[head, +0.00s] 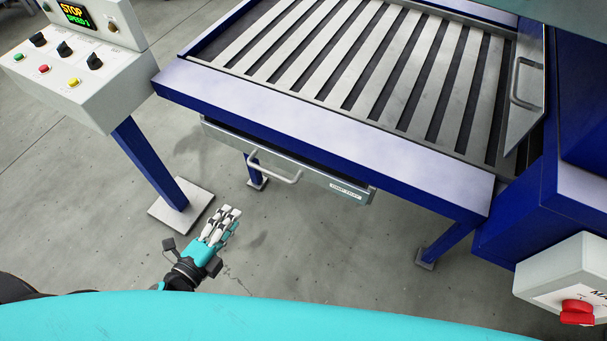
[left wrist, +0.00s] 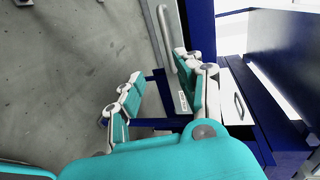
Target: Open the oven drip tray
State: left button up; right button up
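The drip tray (head: 325,180) is a grey metal drawer with a small white label, under the blue front beam of the oven. Its front looks close to the beam; how far it is pulled out I cannot tell. Its bar handle (head: 274,171) sticks out from the front. My left gripper (head: 229,217) is below and to the left of the handle in the head view, apart from it and empty. In the left wrist view the handle (left wrist: 166,38) runs beside the open fingers (left wrist: 160,75), with a gap between the two finger sides. My right gripper is not in view.
A slatted conveyor bed (head: 350,60) lies above the tray in a blue frame (head: 330,140). A control box (head: 80,75) on a blue post stands at the left. A box with a red switch (head: 577,310) is at the right. The floor before the tray is clear.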

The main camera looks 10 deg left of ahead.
aim_at(269, 171)
pick_arm(q)
jog(key=p+x, duration=0.1)
jog(key=x, duration=0.4)
jog(key=r+x, duration=0.1)
jog(key=x, duration=0.5)
jog(key=p+x, duration=0.1)
jog(key=x, duration=0.5)
jog(key=shift+w+d+r+p, duration=0.15)
jog(key=shift+w+d+p, duration=0.1)
jog(key=shift+d+p, duration=0.15)
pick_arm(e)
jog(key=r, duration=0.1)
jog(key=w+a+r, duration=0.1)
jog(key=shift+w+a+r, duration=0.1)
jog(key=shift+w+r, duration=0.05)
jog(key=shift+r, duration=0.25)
pick_arm(q)
grip_shut()
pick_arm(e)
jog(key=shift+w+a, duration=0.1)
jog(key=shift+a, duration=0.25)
